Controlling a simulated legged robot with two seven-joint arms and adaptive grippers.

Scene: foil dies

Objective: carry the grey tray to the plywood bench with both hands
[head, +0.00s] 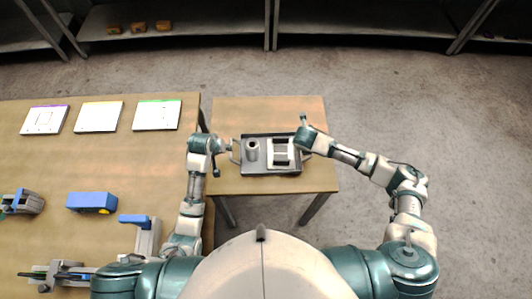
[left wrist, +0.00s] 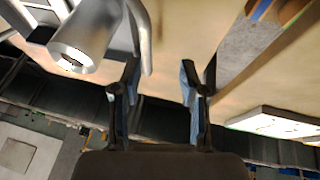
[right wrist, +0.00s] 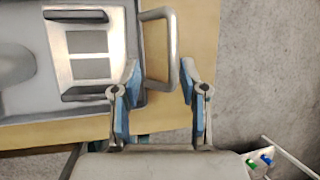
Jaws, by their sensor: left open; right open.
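The grey tray (head: 256,169) lies flat on a small wood-topped table (head: 225,112). It carries a grey cylinder (head: 252,152) and a pale block with two grey squares (head: 281,153). My left gripper (left wrist: 160,67) is open at the tray's left handle (left wrist: 142,35), which shows near its left fingertip. My right gripper (right wrist: 160,72) is open over the right handle (right wrist: 174,45); the handle appears between its fingertips. In the head view my right wrist partly hides that handle. I cannot tell whether either gripper touches its handle.
A larger wood-topped bench (head: 100,165) stands at left, close to the small table. It bears several flat panels (head: 157,115), a blue block (head: 91,201) and grey tools. Shelving (head: 180,25) runs along the back. The concrete floor (head: 430,110) at right is clear.

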